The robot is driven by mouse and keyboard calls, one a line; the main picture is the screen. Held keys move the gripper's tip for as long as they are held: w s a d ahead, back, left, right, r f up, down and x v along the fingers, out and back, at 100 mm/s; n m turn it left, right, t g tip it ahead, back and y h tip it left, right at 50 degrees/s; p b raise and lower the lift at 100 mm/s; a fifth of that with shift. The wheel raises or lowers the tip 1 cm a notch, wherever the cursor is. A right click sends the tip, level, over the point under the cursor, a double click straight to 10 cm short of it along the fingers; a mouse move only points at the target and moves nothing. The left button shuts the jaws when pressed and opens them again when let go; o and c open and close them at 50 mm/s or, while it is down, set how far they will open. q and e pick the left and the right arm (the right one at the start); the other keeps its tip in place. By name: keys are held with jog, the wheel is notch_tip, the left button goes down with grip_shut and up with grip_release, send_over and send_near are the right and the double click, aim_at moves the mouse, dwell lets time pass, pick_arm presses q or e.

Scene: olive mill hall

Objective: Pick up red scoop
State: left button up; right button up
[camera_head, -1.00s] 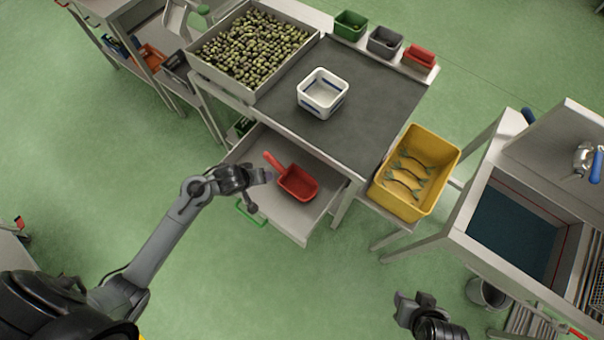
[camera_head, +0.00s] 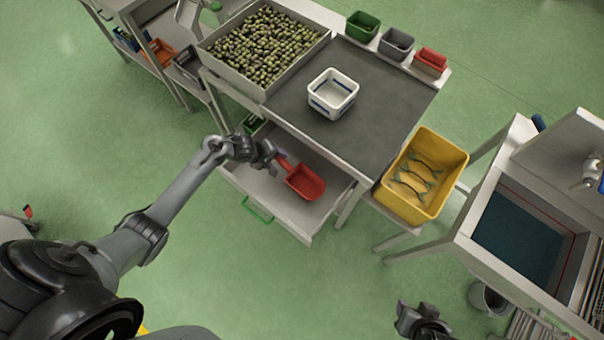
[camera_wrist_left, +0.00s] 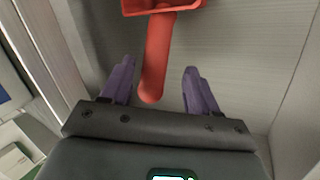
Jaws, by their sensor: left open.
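The red scoop (camera_head: 305,181) lies in the open drawer (camera_head: 277,216) under the grey-topped table. Its handle points toward my left gripper (camera_head: 277,157), which is at the handle end. In the left wrist view the scoop's handle (camera_wrist_left: 157,55) reaches between the two purple fingers of my left gripper (camera_wrist_left: 158,88). The fingers are apart, with a gap on both sides of the handle. Part of the handle is hidden by the gripper in the head view. My right gripper (camera_head: 412,316) is at the bottom of the head view, away from the table; its jaw opening is unclear.
The tabletop (camera_head: 380,90) above the drawer holds a white container (camera_head: 332,93) and a crate of olives (camera_head: 231,72). A yellow bin (camera_head: 440,178) stands to the right of the drawer. The drawer's walls surround the scoop.

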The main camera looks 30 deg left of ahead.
aim_at(284, 160)
pick_arm(q)
jog(key=shift+b+x, duration=1.2)
jog(key=shift+x, duration=1.35)
jog(key=shift+w+d+r, duration=0.15)
jog(key=shift+w, duration=0.05)
grip_shut()
